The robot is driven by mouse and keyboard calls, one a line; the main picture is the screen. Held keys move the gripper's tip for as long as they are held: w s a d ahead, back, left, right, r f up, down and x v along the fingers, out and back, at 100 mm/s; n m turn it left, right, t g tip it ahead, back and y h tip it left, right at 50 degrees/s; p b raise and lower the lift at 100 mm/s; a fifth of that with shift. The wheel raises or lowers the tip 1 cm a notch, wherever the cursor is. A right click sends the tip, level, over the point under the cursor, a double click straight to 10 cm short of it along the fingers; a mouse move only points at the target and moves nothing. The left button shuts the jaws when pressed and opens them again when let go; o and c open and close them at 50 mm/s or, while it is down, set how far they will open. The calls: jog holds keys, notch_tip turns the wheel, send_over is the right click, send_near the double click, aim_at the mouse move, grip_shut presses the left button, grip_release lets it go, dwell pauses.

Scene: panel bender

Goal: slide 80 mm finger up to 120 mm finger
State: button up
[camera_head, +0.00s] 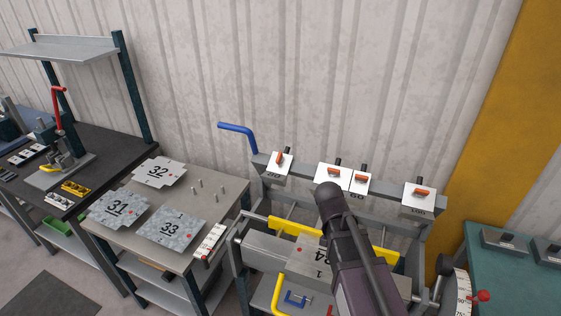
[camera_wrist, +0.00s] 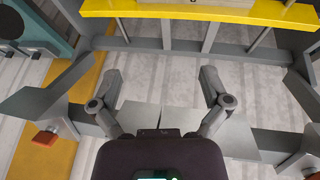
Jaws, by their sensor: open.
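Several pale finger blocks with orange handles hang on the grey upper beam of the panel bender in the head view. One (camera_head: 281,164) is at the left, two (camera_head: 331,177) (camera_head: 359,185) sit side by side at the middle, and one (camera_head: 419,198) is at the right. The third looks marked 60; I cannot read the other numbers surely. In the wrist view my gripper (camera_wrist: 160,86) is open, its two fingers spread with nothing held between them. Grey plates show beyond and below it, partly hidden by my wrist. In the head view my arm hides the gripper.
A yellow bar (camera_head: 295,227) crosses the bender below the beam. A blue lever (camera_head: 238,129) sticks up at its left. A table (camera_head: 226,196) with numbered sheets stands left, a teal table (camera_head: 497,265) right. The beam has bare stretches either side of the middle blocks.

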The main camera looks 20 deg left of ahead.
jog(key=shift+d, duration=0.1)
jog(key=c, duration=0.6)
jog(key=shift+s+d+f, duration=0.1)
jog(key=shift+d+f, duration=0.1)
jog(key=shift+d, duration=0.05)
jog(key=c, duration=0.4)
jog(key=shift+s+d+f+b, duration=0.1)
jog(key=shift+d+f+b, duration=0.15)
jog(key=shift+d+b, duration=0.15)
jog(key=c, duration=0.3)
jog(key=d+f+b, duration=0.1)
jog(key=d, duration=0.1)
jog(key=s+d+f+g, duration=0.1)
jog(key=d, duration=0.2)
jog(key=s+d+f+g+b, duration=0.1)
jog(key=d, duration=0.1)
jog(key=shift+s+d+f+b, duration=0.1)
jog(key=shift+d+f+b, duration=0.1)
jog(key=shift+b, duration=0.1)
grip_shut()
jog(key=s+d+f+n+g+y+b, duration=0.1)
jog(key=s+d+f+b, duration=0.3)
jog(key=d, duration=0.6)
jog(key=shift+s+d+f+g+y, duration=0.2)
jog(key=shift+s+f+g+y, duration=0.35)
jog(key=shift+s, duration=0.55)
jog(key=shift+s+r, duration=0.1)
